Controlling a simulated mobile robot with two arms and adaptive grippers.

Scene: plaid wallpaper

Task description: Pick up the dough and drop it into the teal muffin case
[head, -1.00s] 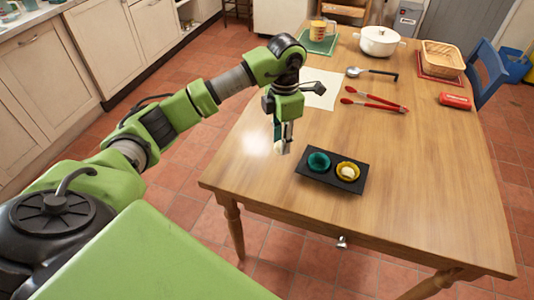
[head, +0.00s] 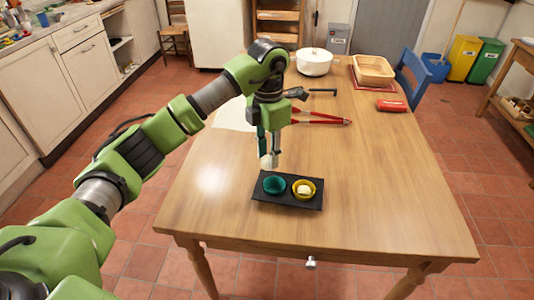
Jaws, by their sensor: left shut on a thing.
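My left gripper (head: 268,157) points down and is shut on a pale lump of dough (head: 267,162). It holds the dough just above and behind the teal muffin case (head: 274,186), apart from it as far as I can tell. The teal case looks empty and stands in the left part of a black tray (head: 288,204). A yellow muffin case (head: 304,196) with a pale lump in it stands beside it on the right. My right gripper is out of view.
Red tongs (head: 320,119), a dark-handled utensil (head: 321,90), a white pot (head: 314,63), a basket (head: 374,71) and a red box (head: 391,105) lie farther back on the wooden table (head: 390,190). The table right of the tray is clear.

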